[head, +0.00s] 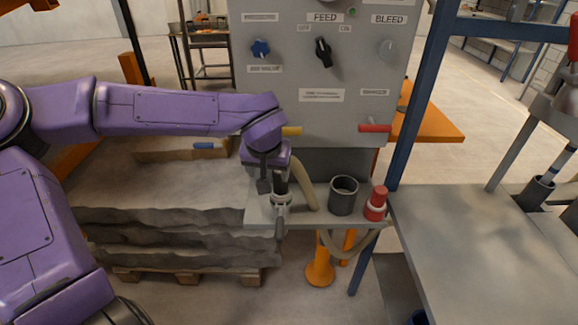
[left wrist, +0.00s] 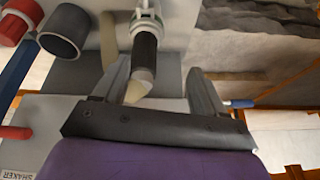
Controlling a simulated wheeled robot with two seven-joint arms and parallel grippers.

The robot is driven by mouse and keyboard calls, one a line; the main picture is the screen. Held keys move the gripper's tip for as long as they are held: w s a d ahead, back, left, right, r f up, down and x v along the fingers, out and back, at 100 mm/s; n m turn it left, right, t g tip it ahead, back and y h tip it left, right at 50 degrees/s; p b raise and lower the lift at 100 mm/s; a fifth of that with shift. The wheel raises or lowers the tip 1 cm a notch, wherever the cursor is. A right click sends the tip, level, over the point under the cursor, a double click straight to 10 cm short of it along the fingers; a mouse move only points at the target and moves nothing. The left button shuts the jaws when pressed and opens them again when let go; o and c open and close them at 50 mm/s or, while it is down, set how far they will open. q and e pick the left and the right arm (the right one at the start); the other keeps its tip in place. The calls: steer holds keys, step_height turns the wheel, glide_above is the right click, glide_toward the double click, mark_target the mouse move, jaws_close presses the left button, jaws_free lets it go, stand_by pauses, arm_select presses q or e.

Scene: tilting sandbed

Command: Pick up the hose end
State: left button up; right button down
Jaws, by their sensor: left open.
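The hose end (left wrist: 146,50) is a black sleeve on a beige hose (head: 303,184). In the left wrist view it lies between the two spread fingers of my left gripper (left wrist: 158,78), with a pale ring clip around its far part. In the head view, my left gripper (head: 271,184) is open and points down at the hose end (head: 281,187), above the left end of the grey shelf (head: 318,211). My gripper partly hides the hose end there, and I cannot tell whether a finger touches it. My right gripper is not in view.
A dark grey cup (head: 343,196) and a red cap (head: 376,203) stand on the shelf right of the hose. A grey control panel (head: 320,95) rises behind. A sand bed (head: 165,185) lies at left, a blue post (head: 422,105) and bench (head: 480,250) at right.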

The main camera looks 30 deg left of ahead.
mark_target(280, 176)
arm_select(q)
steer(key=w, duration=0.1)
steer(key=w+f+h, duration=0.1)
steer(key=shift+w+d+m, duration=0.1)
steer(key=shift+w+m, duration=0.2)
steer(key=shift+m, duration=0.1)
steer(key=x, duration=0.6)
steer(key=shift+w+f, duration=0.1)
steer(key=shift+w, duration=0.35)
steer(key=shift+s, duration=0.1)
steer(key=c, duration=1.3)
steer(key=shift+r, duration=0.25)
